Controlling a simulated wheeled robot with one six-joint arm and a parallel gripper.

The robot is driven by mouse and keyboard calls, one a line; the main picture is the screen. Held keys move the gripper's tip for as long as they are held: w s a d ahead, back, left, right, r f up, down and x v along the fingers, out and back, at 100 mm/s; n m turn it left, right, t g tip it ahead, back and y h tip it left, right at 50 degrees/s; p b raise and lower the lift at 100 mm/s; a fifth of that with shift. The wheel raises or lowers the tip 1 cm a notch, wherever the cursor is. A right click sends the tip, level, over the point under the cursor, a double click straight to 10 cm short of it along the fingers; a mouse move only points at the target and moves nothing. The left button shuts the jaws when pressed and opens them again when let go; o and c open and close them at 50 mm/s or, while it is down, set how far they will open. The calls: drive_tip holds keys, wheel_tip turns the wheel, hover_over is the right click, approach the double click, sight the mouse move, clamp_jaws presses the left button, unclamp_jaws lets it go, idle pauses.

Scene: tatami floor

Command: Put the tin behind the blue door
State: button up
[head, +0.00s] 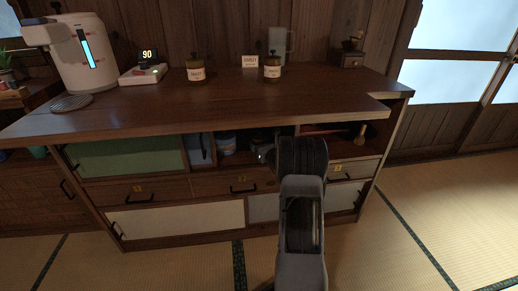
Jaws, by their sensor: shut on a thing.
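The blue door (199,150) is a narrow visible panel with a dark upright handle in the upper row of the wooden cabinet, beside the green door (130,157). To its right is an open, shadowed compartment holding a blue container (227,143) and other dark items. My gripper (265,154) is at the front of this compartment, seen from behind and largely hidden by my arm. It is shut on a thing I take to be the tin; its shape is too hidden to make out.
The countertop (225,105) carries a white dispenser (85,55), a scale (143,74) reading 90, two labelled jars (196,73) (272,68), a small sign (250,61) and a grinder (351,54). Drawers (137,190) lie below. Tatami floor (430,190) is clear at the right.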

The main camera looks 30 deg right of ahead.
drive_tip(key=shift+w, duration=0.1)
drive_tip(key=shift+f, duration=0.15)
drive_tip(key=o, duration=1.2)
